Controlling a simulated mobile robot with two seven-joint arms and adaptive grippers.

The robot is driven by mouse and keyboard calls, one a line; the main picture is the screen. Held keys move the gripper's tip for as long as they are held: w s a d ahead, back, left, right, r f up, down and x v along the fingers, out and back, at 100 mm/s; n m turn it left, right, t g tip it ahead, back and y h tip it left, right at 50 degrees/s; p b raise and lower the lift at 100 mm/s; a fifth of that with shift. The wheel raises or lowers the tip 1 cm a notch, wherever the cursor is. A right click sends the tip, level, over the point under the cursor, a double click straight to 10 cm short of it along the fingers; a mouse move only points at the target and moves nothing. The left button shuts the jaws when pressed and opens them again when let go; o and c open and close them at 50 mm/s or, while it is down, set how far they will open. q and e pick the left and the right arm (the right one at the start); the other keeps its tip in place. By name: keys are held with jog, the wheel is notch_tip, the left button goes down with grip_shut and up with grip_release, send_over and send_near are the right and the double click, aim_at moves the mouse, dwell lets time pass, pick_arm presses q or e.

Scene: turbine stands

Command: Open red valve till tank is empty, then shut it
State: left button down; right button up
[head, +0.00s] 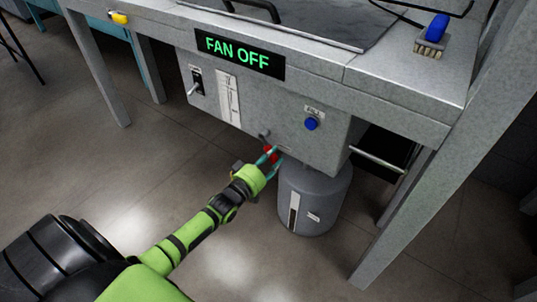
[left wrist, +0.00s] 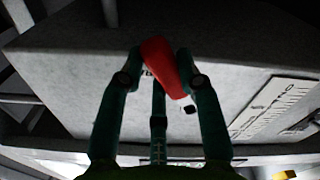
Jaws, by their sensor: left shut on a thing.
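The red valve handle (head: 268,152) is low on the front of the grey box, left of the tank. In the left wrist view the red handle (left wrist: 160,62) slants down to the right between the fingers. My left gripper (head: 270,160) is shut on it; the fingers also show in the left wrist view (left wrist: 163,72). The grey cylindrical tank (head: 325,190) stands below the box's right part. A narrow gauge window (head: 294,209) is on its front; its level is too small to read surely. My right gripper is not in view.
The box carries a lit "FAN OFF" sign (head: 238,54), a toggle switch (head: 194,88), a white scale (head: 228,97) and a blue button (head: 311,124). A brush with a blue handle (head: 434,34) lies on the bench top. Table legs (head: 98,75) flank the box. Floor in front is clear.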

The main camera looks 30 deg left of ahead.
aim_at(287, 139)
pick_arm(q)
jog(key=d+r+n+p, duration=0.1)
jog(key=n, duration=0.1)
jog(key=r+n+p, duration=0.2)
jog(key=n, duration=0.1)
jog(key=d+r+n+p, duration=0.1)
jog(key=n+p, duration=0.1)
jog(key=n, duration=0.1)
jog(key=shift+s+d+r, duration=0.1)
jog(key=shift+d+r, duration=0.2)
jog(key=shift+r, duration=0.05)
jog(key=shift+r+n+p, duration=0.25)
jog(key=shift+r+n, duration=0.2)
jog(key=shift+n, duration=0.45)
jog(key=shift+r+n+p, duration=0.2)
jog(key=shift+r+n, duration=0.2)
jog(key=shift+n, duration=0.5)
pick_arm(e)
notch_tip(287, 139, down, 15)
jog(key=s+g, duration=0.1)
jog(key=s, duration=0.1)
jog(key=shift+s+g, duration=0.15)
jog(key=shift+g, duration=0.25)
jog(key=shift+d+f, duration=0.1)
pick_arm(q)
jog(key=c, duration=0.8)
grip_release()
jog(key=shift+c, duration=0.2)
